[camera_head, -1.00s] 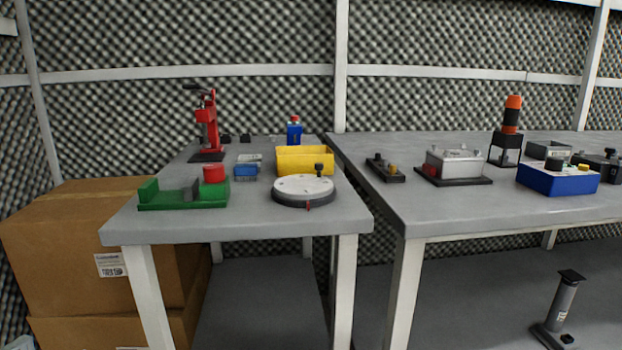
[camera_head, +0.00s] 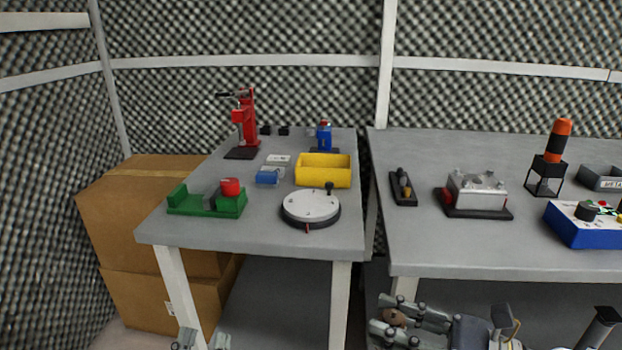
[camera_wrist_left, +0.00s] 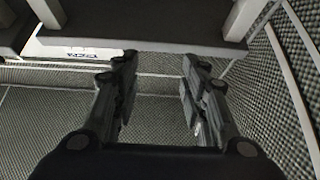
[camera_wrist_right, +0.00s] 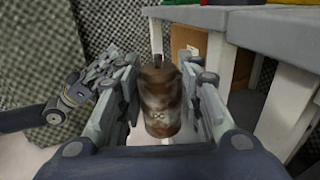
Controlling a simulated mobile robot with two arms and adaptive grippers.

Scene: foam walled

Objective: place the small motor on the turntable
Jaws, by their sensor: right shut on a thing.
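The turntable (camera_head: 311,205) is a round white-topped disc on a dark base, near the front right of the left table, with a small black knob and a red mark on its rim. My right gripper (camera_head: 380,314) is low in front of the tables and shut on the small motor (camera_wrist_right: 160,98), a brown, worn-looking cylinder with a thin shaft. The motor (camera_head: 394,317) also shows between its fingers in the head view. My left gripper (camera_wrist_left: 158,85) is open and empty. Only its tips show at the bottom edge of the head view (camera_head: 201,340).
On the left table (camera_head: 265,235) are a green fixture (camera_head: 195,204) with a red cylinder, a yellow bin (camera_head: 323,170) behind the turntable, a blue block (camera_head: 268,177) and a red press (camera_head: 246,120). Cardboard boxes (camera_head: 140,205) stand left. A gap separates the right table (camera_head: 440,245).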

